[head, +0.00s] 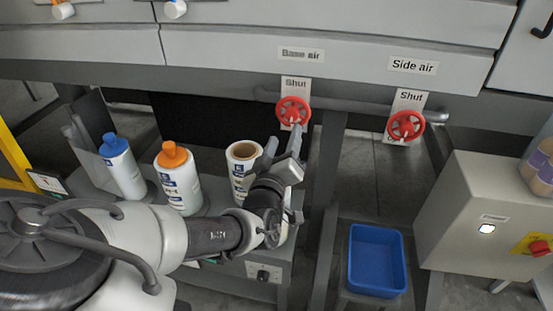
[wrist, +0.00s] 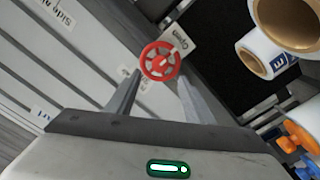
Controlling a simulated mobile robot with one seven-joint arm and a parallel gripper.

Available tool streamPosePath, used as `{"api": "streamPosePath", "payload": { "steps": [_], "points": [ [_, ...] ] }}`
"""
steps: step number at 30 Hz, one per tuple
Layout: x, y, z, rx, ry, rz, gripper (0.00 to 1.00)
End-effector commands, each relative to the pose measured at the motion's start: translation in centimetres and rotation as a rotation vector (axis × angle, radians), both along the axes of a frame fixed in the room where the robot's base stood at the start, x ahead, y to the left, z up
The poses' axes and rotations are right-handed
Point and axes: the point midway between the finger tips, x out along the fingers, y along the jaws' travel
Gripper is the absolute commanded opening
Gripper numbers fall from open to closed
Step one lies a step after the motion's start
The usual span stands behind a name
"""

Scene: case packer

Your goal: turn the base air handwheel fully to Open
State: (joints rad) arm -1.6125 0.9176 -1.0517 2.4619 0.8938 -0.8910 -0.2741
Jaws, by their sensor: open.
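The red base air handwheel (head: 293,111) sits on a white plate under the "Base air" label (head: 301,54). The plate reads "Shut" above the wheel in the head view. My gripper (head: 284,138) is open and empty, just below and in front of the wheel. Its fingers point up towards it; I cannot tell whether they touch it. Which way the wheel is set is too small to tell.
A second red handwheel (head: 405,125) under "Side air" is to the right, on the same grey pipe (head: 350,106). A blue-capped bottle (head: 122,168), an orange-capped bottle (head: 179,182) and a roll (head: 241,160) stand left of my gripper. A blue bin (head: 377,286) is below right.

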Motion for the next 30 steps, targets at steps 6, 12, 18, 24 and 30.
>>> {"api": "streamPosePath", "payload": {
  "steps": [6, 12, 18, 24, 30],
  "points": [
    [-5.3, 1.2, 1.0, -0.005, 0.003, 0.005, 0.48],
    [-7.6, 1.6, 0.8, -0.003, 0.000, 0.002, 0.48],
    [-8.7, 1.7, 0.3, -0.001, -0.001, 0.000, 0.48],
    [-8.9, 1.7, 0.0, 0.000, -0.001, 0.000, 0.48],
    [-8.9, 1.7, 0.0, 0.001, -0.002, 0.000, 0.48]
  ]
}}
